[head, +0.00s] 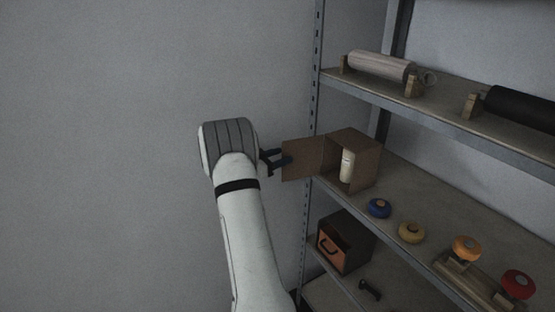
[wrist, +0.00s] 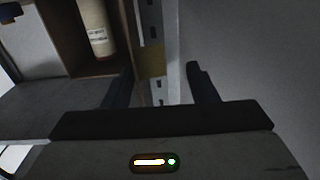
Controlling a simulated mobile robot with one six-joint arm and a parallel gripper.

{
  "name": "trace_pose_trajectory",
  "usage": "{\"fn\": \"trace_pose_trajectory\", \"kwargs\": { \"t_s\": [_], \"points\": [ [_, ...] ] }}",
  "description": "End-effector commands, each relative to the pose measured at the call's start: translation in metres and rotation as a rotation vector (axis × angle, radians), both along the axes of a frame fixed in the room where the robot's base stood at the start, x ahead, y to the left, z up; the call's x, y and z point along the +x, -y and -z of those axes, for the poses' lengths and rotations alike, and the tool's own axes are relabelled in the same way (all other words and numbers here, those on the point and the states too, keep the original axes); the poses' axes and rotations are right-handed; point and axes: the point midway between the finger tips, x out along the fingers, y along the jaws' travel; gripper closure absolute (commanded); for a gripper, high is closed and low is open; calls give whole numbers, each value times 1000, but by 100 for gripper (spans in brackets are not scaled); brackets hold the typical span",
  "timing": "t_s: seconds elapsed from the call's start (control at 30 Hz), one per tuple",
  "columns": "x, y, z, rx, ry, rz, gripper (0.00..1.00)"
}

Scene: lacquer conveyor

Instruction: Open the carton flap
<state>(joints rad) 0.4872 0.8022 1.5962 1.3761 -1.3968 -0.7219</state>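The brown cardboard carton (head: 367,160) stands on the middle shelf, its front open. Its flap (head: 303,158) is swung out to the left, beyond the shelf post. A pale bottle (head: 347,166) stands inside; it also shows at the upper left of the wrist view (wrist: 97,28). My gripper (head: 279,157) is at the flap's outer left edge, with one dark finger overlapping that edge in the head view. In the wrist view my gripper (wrist: 163,88) has its fingers wide apart, and nothing is clearly clamped between them. Whether a finger touches the flap I cannot tell.
A blue roll (head: 379,208), a yellow one (head: 411,232), an orange one (head: 466,248) and a red one (head: 518,284) lie right of the carton. The metal shelf post (head: 313,100) stands beside the flap. A brown drawer box (head: 345,242) sits below. The wall side is clear.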

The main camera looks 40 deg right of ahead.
Motion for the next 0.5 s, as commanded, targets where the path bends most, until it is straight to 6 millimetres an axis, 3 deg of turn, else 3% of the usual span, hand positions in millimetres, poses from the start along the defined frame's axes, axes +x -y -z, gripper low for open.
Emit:
{"fn": "trace_pose_trajectory", "kwargs": {
  "t_s": [0.37,0.5],
  "points": [
    [2,-3,3,3,-2,-4,51],
    [5,-16,3,2,-2,-6,51]
  ]
}}
